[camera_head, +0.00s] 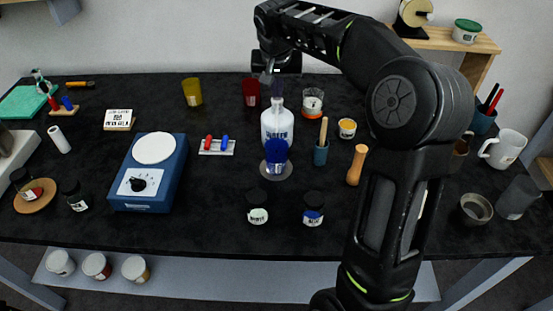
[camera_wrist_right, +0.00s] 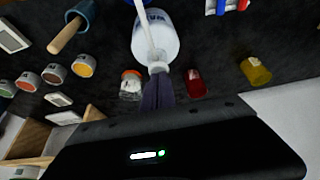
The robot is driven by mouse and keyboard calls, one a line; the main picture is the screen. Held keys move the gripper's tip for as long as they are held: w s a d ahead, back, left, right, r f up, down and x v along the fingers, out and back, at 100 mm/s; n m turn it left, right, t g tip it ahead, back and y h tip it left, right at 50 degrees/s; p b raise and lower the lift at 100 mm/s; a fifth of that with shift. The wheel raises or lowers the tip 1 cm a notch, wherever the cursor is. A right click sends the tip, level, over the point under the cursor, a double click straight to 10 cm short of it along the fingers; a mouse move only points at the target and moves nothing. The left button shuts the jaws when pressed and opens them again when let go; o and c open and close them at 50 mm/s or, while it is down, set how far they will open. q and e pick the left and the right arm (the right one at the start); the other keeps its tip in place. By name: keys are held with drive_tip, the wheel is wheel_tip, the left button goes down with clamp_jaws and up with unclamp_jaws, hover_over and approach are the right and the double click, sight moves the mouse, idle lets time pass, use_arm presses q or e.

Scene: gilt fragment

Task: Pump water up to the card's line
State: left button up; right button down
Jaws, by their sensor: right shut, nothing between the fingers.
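A white pump bottle with a dark label (camera_head: 278,126) stands upright near the middle of the table. It also shows in the right wrist view (camera_wrist_right: 156,38), with its thin white spout. My right gripper (camera_head: 270,74) is shut and empty over the pump head. In the right wrist view, its fingertips (camera_wrist_right: 158,76) overlap the pump top; contact cannot be told. My left gripper is not in view.
A blue device with a white round plate (camera_head: 154,148) stands left. Yellow (camera_head: 192,92) and red (camera_head: 251,92) cups and a glass jar (camera_head: 312,101) are behind. Two dark-lidded jars (camera_head: 257,206) (camera_head: 313,208) stand in front. A pestle-like wooden piece (camera_head: 356,165) is right.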

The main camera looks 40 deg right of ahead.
drive_tip(key=shift+f, duration=0.15)
drive_tip(key=shift+r+p, duration=1)
drive_tip(key=shift+r, duration=0.3)
drive_tip(key=shift+f+b, duration=1.15)
drive_tip(key=shift+f, duration=0.25)
drive_tip(key=shift+r, duration=0.2)
drive_tip(key=shift+r+p, duration=1.1)
drive_tip(key=shift+r, duration=0.1)
drive_tip(key=shift+f, duration=0.15)
